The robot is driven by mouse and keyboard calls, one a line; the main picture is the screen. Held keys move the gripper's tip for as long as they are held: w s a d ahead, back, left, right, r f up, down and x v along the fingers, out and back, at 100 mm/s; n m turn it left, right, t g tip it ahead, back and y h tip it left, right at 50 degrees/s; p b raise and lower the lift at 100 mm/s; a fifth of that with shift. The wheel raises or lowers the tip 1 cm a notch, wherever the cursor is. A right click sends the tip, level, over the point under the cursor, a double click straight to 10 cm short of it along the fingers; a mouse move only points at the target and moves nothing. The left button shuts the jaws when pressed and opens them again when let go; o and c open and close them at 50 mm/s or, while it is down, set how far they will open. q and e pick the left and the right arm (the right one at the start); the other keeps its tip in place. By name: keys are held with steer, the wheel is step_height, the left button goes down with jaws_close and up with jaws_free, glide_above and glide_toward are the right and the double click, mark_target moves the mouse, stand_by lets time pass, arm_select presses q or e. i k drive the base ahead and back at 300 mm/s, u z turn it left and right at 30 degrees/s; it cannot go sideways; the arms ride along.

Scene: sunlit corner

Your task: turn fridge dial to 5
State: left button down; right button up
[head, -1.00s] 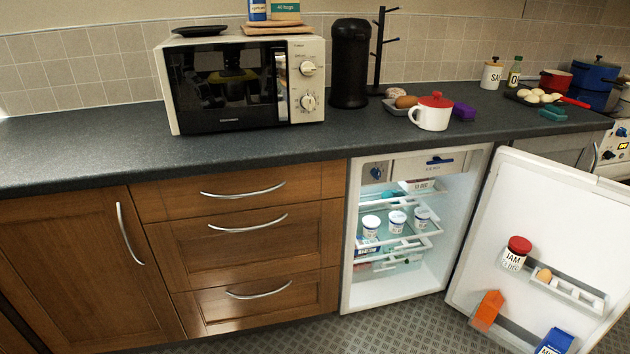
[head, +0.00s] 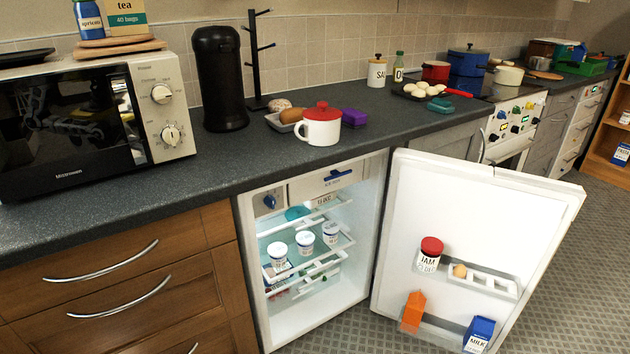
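The fridge (head: 247,262) stands under the counter with its white door (head: 470,200) wide open to the right. The fridge dial (head: 270,201) is a small blue knob on a grey panel at the upper left inside. Its numbers and pointer are too small to read. An ice box (head: 325,184) with a blue handle sits right of the dial. Several white tubs (head: 304,240) stand on the shelves below. Neither of my grippers is in the head view.
The open door carries a jam jar (head: 429,254), an orange carton (head: 413,312) and a blue milk carton (head: 479,333). The counter above holds a microwave (head: 160,125), a red-lidded white pot (head: 318,128) and a black canister (head: 220,80). Floor (head: 560,260) is clear right of the door.

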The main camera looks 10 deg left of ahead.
mark_target(269, 201)
steer(key=u, duration=0.1)
steer(key=i, duration=1.15)
steer(key=u, duration=0.75)
